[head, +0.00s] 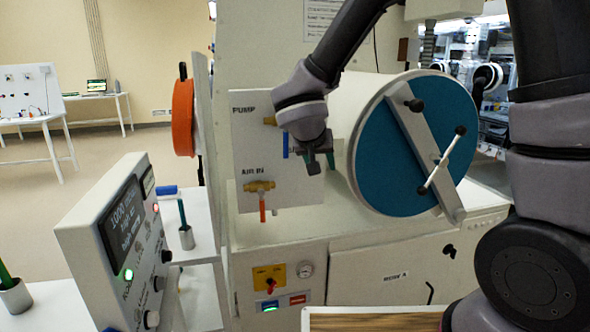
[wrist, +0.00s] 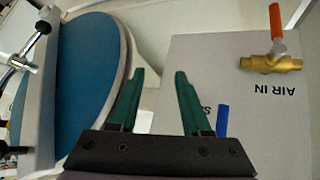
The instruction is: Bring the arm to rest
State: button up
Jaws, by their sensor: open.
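My gripper (head: 318,160) is in front of the white valve panel (head: 290,193), left of the round blue door (head: 385,165). In the wrist view its two green fingers (wrist: 158,95) are apart with nothing between them. The panel carries the labels PUMP and AIR IN. The AIR IN valve (head: 259,186) is brass with an orange handle pointing down in the head view; it also shows in the wrist view (wrist: 268,62). A blue handle (head: 285,146) is just left of my gripper, and the wrist view shows it beside the right finger (wrist: 222,121). My gripper hides part of the upper valve.
The blue door has a grey crossbar (head: 425,150) with a white-rod handle sticking out. A control box with a display (head: 122,216) stands at the left front. An orange round cover (head: 183,117) is behind it. The floor (head: 110,160) at the far left is open.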

jog(key=s+d+r+m+g, duration=0.1)
jog(key=s+d+r+g, duration=0.2)
jog(key=d, duration=0.5)
jog(key=s+d+r+m, duration=0.25)
jog(key=d+r, duration=0.35)
jog(key=d, duration=0.3)
jog(key=s+d+r+t+y, duration=0.2)
jog(key=s+r+y, duration=0.3)
jog(key=s+r, duration=0.3)
jog(key=shift+s+d, duration=0.4)
jog(key=shift+d, duration=0.15)
jog(key=shift+n, duration=0.25)
